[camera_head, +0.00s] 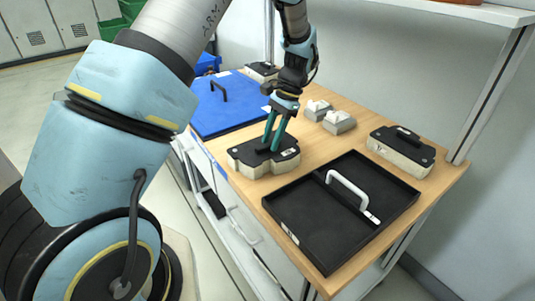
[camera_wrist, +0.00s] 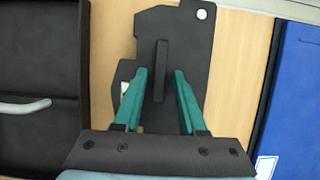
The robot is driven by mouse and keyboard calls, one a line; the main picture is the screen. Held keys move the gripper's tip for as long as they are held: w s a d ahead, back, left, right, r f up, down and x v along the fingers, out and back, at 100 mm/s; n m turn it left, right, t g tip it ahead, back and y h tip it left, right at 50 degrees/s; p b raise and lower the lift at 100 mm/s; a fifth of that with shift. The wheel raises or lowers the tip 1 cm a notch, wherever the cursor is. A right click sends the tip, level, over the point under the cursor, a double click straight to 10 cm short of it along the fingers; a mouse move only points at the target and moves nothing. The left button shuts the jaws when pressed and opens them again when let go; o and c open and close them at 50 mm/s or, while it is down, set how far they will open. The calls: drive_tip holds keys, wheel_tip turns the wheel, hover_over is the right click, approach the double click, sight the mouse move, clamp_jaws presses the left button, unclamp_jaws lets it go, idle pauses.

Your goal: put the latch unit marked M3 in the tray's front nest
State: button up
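A latch unit (camera_head: 249,170) with a dark top, pale body and raised grip bar sits on the wooden table left of the tray. My gripper (camera_head: 270,147) is right over it, fingers pointing down. In the wrist view the teal fingers (camera_wrist: 160,76) are apart, one on each side of the dark grip bar (camera_wrist: 161,52), with gaps showing. A similar unit (camera_head: 402,153) stands at the right table edge, and another (camera_head: 262,70) at the far end. Their markings are too small to read. The black tray (camera_head: 300,257) has two empty nests, split by a bar with a white handle (camera_head: 347,187).
A blue panel (camera_head: 225,108) with a black handle lies behind the unit under my gripper. Two small grey blocks (camera_head: 338,122) stand on the table behind the tray. A shelf upright (camera_head: 488,85) rises at the right corner.

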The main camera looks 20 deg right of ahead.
clamp_jaws()
idle(1.1)
